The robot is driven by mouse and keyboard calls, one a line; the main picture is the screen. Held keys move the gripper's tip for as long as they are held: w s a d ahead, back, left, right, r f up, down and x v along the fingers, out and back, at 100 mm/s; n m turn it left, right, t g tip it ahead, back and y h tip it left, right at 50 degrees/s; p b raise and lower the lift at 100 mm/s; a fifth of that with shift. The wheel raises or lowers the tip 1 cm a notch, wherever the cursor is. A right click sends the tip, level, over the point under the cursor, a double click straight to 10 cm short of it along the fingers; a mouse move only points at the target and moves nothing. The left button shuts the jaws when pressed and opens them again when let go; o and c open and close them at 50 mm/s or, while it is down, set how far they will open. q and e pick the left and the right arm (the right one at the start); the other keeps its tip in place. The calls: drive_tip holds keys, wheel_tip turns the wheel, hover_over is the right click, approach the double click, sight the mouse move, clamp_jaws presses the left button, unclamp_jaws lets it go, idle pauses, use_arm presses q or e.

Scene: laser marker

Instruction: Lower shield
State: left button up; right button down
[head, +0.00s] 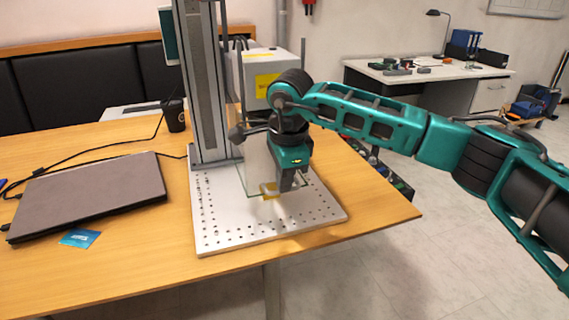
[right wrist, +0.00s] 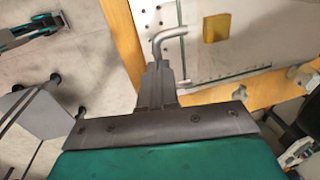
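The laser marker has a tall grey column (head: 203,90) on a white perforated base plate (head: 225,235). Its clear shield (head: 254,165) hangs in front of the column, with its lower edge close above the plate; the exact gap is hard to tell. The shield also shows in the right wrist view (right wrist: 235,62) as a glass pane. A bent metal handle (right wrist: 168,35) is at its side. My right gripper (head: 291,182) is at the shield's front, its fingers (right wrist: 157,82) together around the handle's end. A small yellow block (head: 269,189) is behind the glass. My left gripper is out of view.
A closed laptop (head: 88,195) and a blue card (head: 80,238) lie on the wooden table (head: 150,270) at left. A black cup (head: 174,115) stands behind them. My right arm reaches in over the table's right edge. A white desk (head: 425,75) is in the background.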

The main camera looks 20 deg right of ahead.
wheel_tip(320, 180, down, 4)
drive_tip(key=shift+f+b, duration=0.25)
drive_tip(key=shift+b, duration=0.55)
drive_tip(key=shift+f, duration=0.2)
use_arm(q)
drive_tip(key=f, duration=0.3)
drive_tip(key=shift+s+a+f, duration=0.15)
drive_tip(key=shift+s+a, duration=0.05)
use_arm(e)
drive_tip(key=shift+s+f, duration=0.1)
